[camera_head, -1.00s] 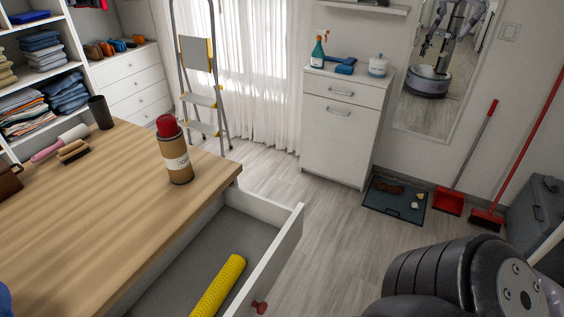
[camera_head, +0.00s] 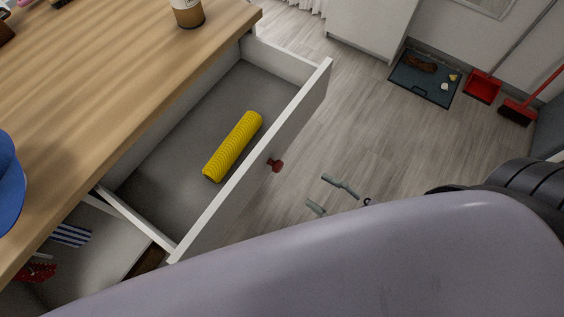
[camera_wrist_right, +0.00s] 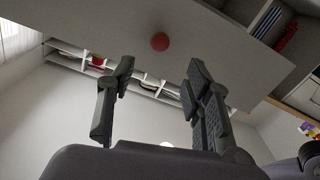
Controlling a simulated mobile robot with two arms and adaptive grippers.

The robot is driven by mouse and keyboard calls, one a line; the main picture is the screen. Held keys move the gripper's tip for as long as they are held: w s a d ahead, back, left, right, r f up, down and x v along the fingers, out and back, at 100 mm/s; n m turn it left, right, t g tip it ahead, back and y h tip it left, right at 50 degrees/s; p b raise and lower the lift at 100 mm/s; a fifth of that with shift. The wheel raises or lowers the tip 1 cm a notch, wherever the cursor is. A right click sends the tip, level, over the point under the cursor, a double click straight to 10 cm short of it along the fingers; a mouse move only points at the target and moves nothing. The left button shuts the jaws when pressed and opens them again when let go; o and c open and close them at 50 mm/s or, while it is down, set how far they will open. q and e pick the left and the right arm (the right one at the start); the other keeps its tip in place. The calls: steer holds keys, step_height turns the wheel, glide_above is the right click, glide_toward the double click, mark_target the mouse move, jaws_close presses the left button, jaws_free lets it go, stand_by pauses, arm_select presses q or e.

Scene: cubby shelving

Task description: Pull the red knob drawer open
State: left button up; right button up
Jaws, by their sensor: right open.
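The red knob drawer (camera_head: 262,185) stands pulled out from under the wooden worktop, with a yellow ribbed roll (camera_head: 233,146) lying inside it. Its red knob (camera_head: 276,165) sits on the outer front face. My right gripper (camera_head: 329,195) is open and empty, a short way out from the knob, apart from it. In the right wrist view the open fingers (camera_wrist_right: 152,95) point toward the drawer front, and the red knob (camera_wrist_right: 160,41) shows beyond and between the fingertips. My right arm hides the lower part of the head view. My left gripper is not in view.
The wooden worktop (camera_head: 110,75) holds a cardboard can (camera_head: 188,12) at its far edge and a blue object (camera_head: 8,180) at left. A second open compartment (camera_head: 75,250) with cloths shows below left. A dark tray (camera_head: 426,77), red dustpan (camera_head: 482,87) and broom (camera_head: 517,111) stand on the otherwise clear floor.

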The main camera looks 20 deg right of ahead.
mark_target(281, 169)
steer(key=p+x, duration=0.1)
steer(key=x, duration=0.9)
steer(key=shift+w, duration=0.1)
steer(key=shift+w+a, duration=0.45)
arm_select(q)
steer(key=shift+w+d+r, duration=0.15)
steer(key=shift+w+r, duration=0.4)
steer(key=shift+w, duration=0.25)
arm_select(e)
steer(key=shift+w+a, duration=0.1)
jaws_close()
